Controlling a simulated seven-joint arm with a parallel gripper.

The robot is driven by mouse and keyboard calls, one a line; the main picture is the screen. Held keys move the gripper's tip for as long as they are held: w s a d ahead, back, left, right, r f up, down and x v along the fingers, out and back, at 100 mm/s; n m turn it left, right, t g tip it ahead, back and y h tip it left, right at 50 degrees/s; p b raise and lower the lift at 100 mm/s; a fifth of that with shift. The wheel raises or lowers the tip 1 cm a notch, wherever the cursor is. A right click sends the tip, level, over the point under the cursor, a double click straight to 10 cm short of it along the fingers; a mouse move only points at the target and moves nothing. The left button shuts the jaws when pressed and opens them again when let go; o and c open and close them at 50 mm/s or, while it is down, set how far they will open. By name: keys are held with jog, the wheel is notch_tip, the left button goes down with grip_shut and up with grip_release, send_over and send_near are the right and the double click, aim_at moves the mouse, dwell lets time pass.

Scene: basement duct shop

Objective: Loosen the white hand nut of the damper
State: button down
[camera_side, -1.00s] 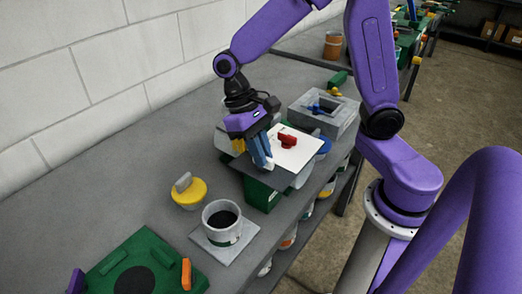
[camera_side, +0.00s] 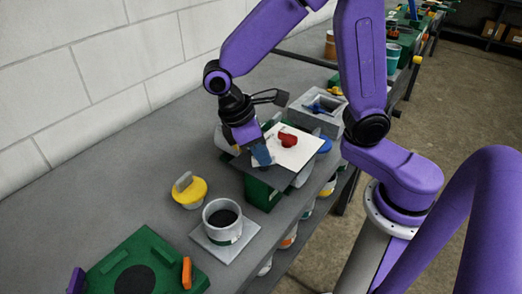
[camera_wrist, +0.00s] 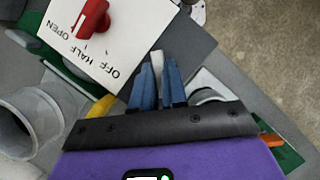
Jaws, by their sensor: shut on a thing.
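The damper is a green box with a dark top and a white dial plate (camera_side: 299,150) that carries a red handle (camera_side: 287,139). In the wrist view the plate (camera_wrist: 120,42) reads OPEN, HALF and OFF, and the red handle (camera_wrist: 92,17) is at the top edge. My gripper (camera_side: 263,158) is at the plate's near left corner. In the wrist view its blue fingers (camera_wrist: 157,80) are closed on the white hand nut (camera_wrist: 157,62), which shows as a narrow strip between them. The nut is hidden by my fingers in the side view.
A yellow round piece with a grey grip (camera_side: 187,194), a grey cup-like pipe on a square base (camera_side: 222,222) and a green fixture (camera_side: 112,262) stand nearer on the bench. A grey box with a blue handle (camera_side: 330,122) is behind the damper. A block wall runs along the left.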

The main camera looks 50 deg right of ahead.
jog(key=n, duration=0.2)
jog(key=n+t, duration=0.1)
jog(key=n, duration=0.1)
jog(key=shift+s+a+r+n+t+h, duration=0.1)
jog(key=shift+a+n+t+h, duration=0.05)
jog(key=shift+n+t+h, duration=0.2)
jog(key=shift+n+t, duration=0.65)
jog(key=shift+n, duration=1.2)
jog(key=c, duration=1.2)
grip_release()
jog(key=shift+s, duration=0.1)
jog(key=shift+o, duration=0.2)
jog(key=v, duration=1.7)
jog(key=shift+a, duration=0.3)
jog(key=shift+s, duration=0.1)
jog(key=s+d+f+m+y, duration=0.4)
jog(key=s+d+f+m, duration=0.1)
jog(key=s+d+f, duration=0.7)
jog(key=shift+s+f, duration=0.5)
jog(key=shift+f, duration=0.2)
